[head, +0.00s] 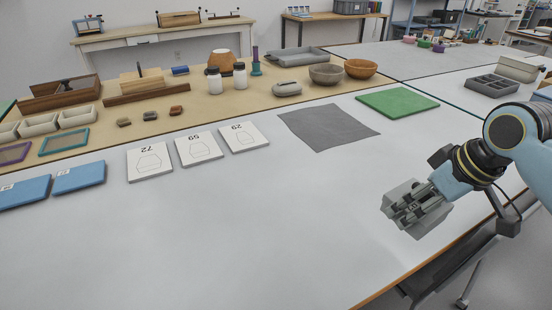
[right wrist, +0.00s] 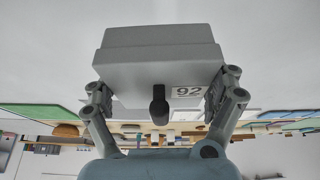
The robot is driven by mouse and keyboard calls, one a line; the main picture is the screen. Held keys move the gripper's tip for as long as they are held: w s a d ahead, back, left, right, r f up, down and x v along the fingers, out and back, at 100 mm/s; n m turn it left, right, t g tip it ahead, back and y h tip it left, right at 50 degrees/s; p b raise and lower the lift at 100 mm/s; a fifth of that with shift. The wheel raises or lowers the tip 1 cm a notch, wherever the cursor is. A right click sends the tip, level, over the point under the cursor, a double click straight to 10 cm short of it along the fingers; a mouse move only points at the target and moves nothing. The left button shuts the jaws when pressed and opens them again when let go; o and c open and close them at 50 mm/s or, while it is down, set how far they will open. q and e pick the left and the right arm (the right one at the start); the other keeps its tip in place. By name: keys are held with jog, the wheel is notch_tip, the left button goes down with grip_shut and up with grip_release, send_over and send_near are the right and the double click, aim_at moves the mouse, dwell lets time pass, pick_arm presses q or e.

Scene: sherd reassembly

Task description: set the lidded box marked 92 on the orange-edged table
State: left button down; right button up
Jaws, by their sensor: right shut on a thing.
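My right gripper (head: 416,206) is shut on a grey lidded box (head: 432,224) above the right part of the near white table. In the right wrist view the box (right wrist: 150,75) shows its lid and a white label reading 92, with a finger on each side. In the head view the gripper hides part of the box. The near white table (head: 230,240) has an orange-brown front edge at lower right. A table at the back (head: 334,16) also has an orange-brown edge. My left gripper is not in view.
The near table holds a grey cloth (head: 328,127), a green mat (head: 397,102), white cards marked 72 (head: 149,161), 59 (head: 199,149) and 29 (head: 244,137), and blue boards (head: 79,177). Bowls and jars stand behind. A dark chair (head: 450,265) is at lower right. The near table's middle is clear.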

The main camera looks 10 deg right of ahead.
jog(key=shift+m, duration=0.4)
jog(key=d, duration=0.1)
jog(key=d+r+p, duration=0.2)
jog(key=d, duration=0.1)
jog(key=shift+w, duration=0.25)
jog(key=shift+d+f, duration=0.1)
jog(key=shift+d, duration=0.1)
send_over(357, 224)
jog(key=s, duration=0.1)
jog(key=f, duration=0.7)
jog(key=shift+d+f, duration=0.1)
jog(key=shift+d, duration=0.1)
notch_tip(357, 224, down, 4)
jog(key=shift+b, duration=0.55)
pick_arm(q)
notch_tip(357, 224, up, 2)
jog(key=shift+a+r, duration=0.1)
pick_arm(e)
jog(key=o, duration=1)
jog(key=shift+o, duration=0.2)
